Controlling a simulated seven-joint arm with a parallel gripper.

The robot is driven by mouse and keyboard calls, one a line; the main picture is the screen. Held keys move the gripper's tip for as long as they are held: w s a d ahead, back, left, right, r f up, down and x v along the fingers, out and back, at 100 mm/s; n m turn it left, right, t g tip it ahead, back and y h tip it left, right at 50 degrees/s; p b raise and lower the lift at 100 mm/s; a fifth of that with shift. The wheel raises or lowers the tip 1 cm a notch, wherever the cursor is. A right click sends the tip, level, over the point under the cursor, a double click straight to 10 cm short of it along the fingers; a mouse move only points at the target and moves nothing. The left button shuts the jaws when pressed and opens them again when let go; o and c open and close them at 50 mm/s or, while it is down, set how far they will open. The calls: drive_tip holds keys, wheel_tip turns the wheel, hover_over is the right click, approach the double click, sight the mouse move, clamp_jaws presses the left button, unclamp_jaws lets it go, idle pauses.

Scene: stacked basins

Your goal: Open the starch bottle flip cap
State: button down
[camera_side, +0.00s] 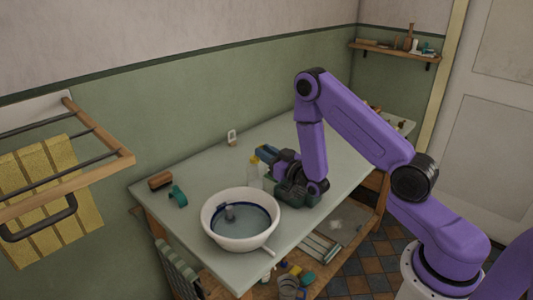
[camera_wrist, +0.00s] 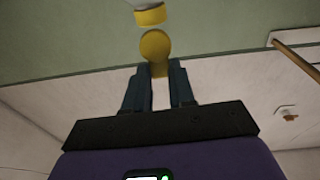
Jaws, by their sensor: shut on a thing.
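The starch bottle (camera_side: 254,175) stands upright on the table behind the basin, pale with a yellow top. In the wrist view its white body (camera_wrist: 148,4) is cut off by the top edge, with a yellow collar (camera_wrist: 150,16). A round yellow flip lid (camera_wrist: 155,44) shows apart from the collar, with a thin gap between them; a hinge cannot be made out. My gripper (camera_wrist: 160,68) is shut on the lid's edge between its dark fingertips. In the side view my gripper (camera_side: 264,153) is beside the bottle's top, partly hidden by its own wrist.
A white basin (camera_side: 210,222) with bluish water and a dark object stands in front of the bottle. A brown brush (camera_side: 160,181) and a teal item (camera_side: 178,196) lie at left. A small white item (camera_side: 232,137) is near the wall. The tabletop between is clear.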

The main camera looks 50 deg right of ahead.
drive_tip(key=c, duration=0.9)
unclamp_jaws()
drive_tip(key=shift+s+a+r, duration=0.1)
drive_tip(key=shift+s+r, duration=0.4)
drive_tip(key=shift+r, duration=0.6)
drive_tip(key=shift+s+d+r, duration=0.1)
drive_tip(key=shift+s+r, duration=0.4)
drive_tip(key=shift+r, duration=0.65)
drive_tip(key=shift+s+a+r, duration=0.1)
drive_tip(key=shift+s+r, duration=0.4)
drive_tip(key=shift+r, duration=0.6)
